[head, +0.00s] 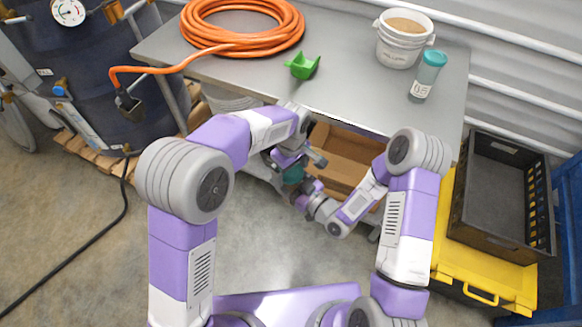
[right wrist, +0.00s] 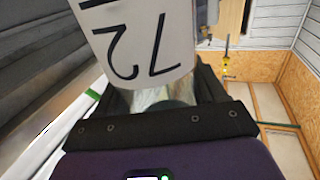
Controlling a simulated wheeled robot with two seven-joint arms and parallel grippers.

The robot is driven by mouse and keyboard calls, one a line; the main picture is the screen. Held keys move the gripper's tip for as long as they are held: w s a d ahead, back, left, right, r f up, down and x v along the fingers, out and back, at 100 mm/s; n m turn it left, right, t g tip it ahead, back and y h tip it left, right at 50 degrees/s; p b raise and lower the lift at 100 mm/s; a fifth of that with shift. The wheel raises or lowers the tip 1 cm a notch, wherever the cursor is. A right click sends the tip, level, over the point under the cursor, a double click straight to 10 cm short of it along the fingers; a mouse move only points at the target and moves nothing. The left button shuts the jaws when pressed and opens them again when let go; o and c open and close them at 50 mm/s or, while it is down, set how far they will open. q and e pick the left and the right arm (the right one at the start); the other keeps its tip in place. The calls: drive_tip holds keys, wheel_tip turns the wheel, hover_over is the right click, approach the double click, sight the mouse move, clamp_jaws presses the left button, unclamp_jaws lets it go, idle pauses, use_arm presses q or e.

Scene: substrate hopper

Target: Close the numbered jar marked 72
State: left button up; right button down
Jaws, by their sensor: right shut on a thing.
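The jar marked 72 (right wrist: 150,45) fills the top of the right wrist view. Its white label appears upside down there, with clear material at the end near the jaws. My right gripper (right wrist: 165,108) is shut on this jar; in the head view it (head: 303,196) is below the table's front edge. My left gripper (head: 294,160) points down just above it, close to a teal part (head: 292,174) between the two grippers. That part looks like a lid; I cannot tell whether it touches the jar or whether the left jaws grip it. The jar's body is mostly hidden in the head view.
The grey table (head: 345,88) holds an orange hose coil (head: 243,45), a green scoop (head: 302,66), a white bucket (head: 401,45) and another jar (head: 428,77) with a teal lid. A cardboard box (head: 345,150) is under the table. A black crate (head: 490,190) stands right.

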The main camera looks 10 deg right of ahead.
use_arm(q)
drive_tip(key=c, duration=0.9)
drive_tip(key=m, duration=0.6)
drive_tip(key=shift+m, duration=0.3)
drive_tip(key=shift+c, duration=0.2)
drive_tip(key=o, duration=1.2)
drive_tip(key=shift+c, duration=0.2)
drive_tip(key=shift+r, duration=2.3)
drive_tip(key=shift+o, duration=0.2)
wheel_tip(320, 180, up, 12)
